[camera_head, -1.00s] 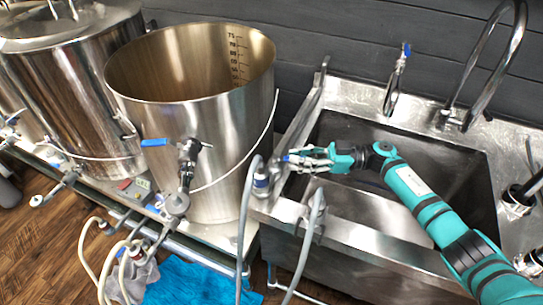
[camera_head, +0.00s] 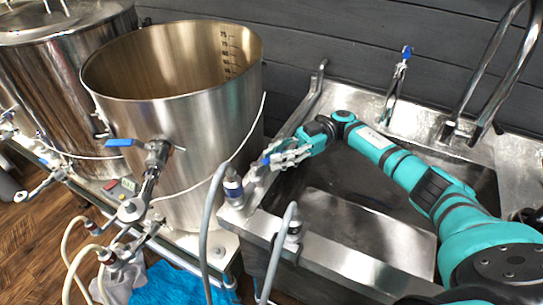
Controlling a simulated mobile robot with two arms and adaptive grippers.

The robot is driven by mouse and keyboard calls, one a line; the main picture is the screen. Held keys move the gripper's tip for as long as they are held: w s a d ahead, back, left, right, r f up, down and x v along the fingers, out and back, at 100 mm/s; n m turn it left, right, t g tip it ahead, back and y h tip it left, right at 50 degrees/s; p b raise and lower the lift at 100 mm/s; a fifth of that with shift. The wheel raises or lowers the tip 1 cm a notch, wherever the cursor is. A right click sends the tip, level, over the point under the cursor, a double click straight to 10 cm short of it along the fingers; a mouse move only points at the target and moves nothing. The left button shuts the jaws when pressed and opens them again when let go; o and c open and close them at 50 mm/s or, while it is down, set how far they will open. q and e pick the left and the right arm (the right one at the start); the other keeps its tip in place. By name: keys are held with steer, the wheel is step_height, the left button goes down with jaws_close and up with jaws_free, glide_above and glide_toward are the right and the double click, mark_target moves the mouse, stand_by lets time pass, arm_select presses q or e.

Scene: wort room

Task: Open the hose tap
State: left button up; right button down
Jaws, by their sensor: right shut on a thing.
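The hose tap (camera_head: 252,177) is at the left front rim of the sink, with a grey hose (camera_head: 207,235) on its connector. A small blue part, seemingly its handle (camera_head: 266,160), shows at the fingertips of my right gripper (camera_head: 276,157). That gripper is shut on the handle, and its fingers partly cover it. Whether the tap is open or shut I cannot tell. My right arm reaches over the sink from the right. My left gripper is not in view.
The metal sink (camera_head: 345,262) lies under my right arm. A tall steel pot (camera_head: 185,130) with a blue-handled valve (camera_head: 125,143) stands close on the left. Another blue-handled tap (camera_head: 405,60) and a curved faucet (camera_head: 505,75) rise at the sink's back.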

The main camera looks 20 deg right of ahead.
steer(key=shift+w, duration=0.1)
stand_by(0.3)
steer(key=c, duration=1.3)
jaws_free()
steer(key=shift+o, duration=0.2)
